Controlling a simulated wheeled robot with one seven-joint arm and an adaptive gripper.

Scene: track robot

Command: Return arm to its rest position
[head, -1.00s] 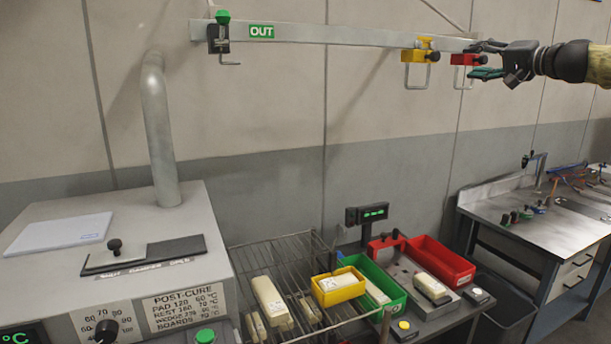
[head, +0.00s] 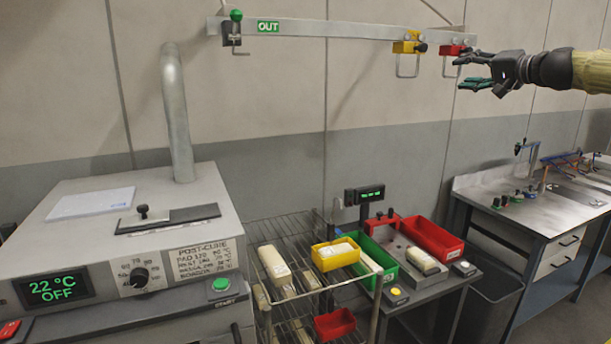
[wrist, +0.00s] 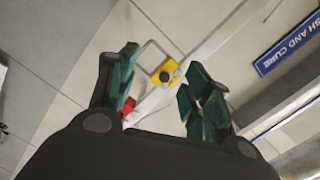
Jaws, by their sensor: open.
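My gripper (head: 474,72) is at the upper right of the head view, on my arm that reaches in from the right edge. Its dark fingers with green pads are spread apart with nothing between them. It is just right of and below the red clip (head: 452,51) on the wall rail. In the wrist view my gripper (wrist: 160,92) is also open. There the yellow clip (wrist: 164,74) shows between the fingers, farther off, and the red clip (wrist: 129,112) is partly hidden by the left finger.
The wall rail (head: 340,31) carries an OUT sign and a green-knobbed clip (head: 233,30). Below are an oven (head: 130,225) reading 22 °C OFF, a wire rack (head: 262,235), a yellow bin (head: 336,258), green and red bins, and a workbench (head: 540,215) at right. Open air surrounds my gripper.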

